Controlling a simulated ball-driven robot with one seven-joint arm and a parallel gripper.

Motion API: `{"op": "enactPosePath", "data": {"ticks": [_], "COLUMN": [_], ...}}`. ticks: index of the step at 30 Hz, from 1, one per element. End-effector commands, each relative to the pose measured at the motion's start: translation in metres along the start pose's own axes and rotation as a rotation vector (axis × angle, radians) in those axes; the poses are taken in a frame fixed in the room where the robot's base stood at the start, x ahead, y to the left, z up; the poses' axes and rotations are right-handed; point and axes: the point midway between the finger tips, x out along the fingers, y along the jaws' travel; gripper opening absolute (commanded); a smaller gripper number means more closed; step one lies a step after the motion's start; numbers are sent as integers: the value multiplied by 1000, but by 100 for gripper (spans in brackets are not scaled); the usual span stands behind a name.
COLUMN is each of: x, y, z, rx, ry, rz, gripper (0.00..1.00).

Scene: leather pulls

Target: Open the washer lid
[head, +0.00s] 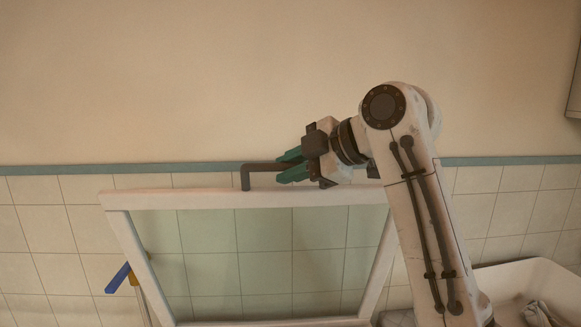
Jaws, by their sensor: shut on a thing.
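The washer lid (180,200) is a pale frame around a clear pane, and it stands raised, close to upright, in the head view. A dark bar handle (246,177) sticks up from its top edge. My gripper (290,168), with teal fingers, is shut on the handle from the right, its fingers above and below the bar. The right end of the handle is hidden by the gripper. My arm covers part of the lid's right side. The washer's body is below the picture and does not show.
A tiled wall with a blue trim strip (80,169) stands behind the lid. A white basin (545,268) with grey cloth (541,315) in it is at lower right. A blue and yellow object (119,278) is at lower left. The space above the lid is clear.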

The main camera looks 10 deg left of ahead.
Motion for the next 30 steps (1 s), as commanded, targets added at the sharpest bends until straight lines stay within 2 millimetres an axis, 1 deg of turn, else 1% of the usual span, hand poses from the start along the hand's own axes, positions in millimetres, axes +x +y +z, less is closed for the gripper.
{"op": "enactPosePath", "data": {"ticks": [1,5,6,11,12,19,22,26,30], "x": [3,3,3,2,2,1,-4,-21,-48], "y": [-3,-4,-4,-3,-3,-2,-2,-2,-2], "z": [1,1,1,1,1,1,2,2,2], "rx": [4,3,3,2,2,1,1,-1,-2], "ry": [0,0,0,0,0,0,-1,-1,-1], "rz": [-8,-9,-9,-7,-7,-5,-3,0,1], "gripper": [0,0,24,40,41,41,41,41,41]}}
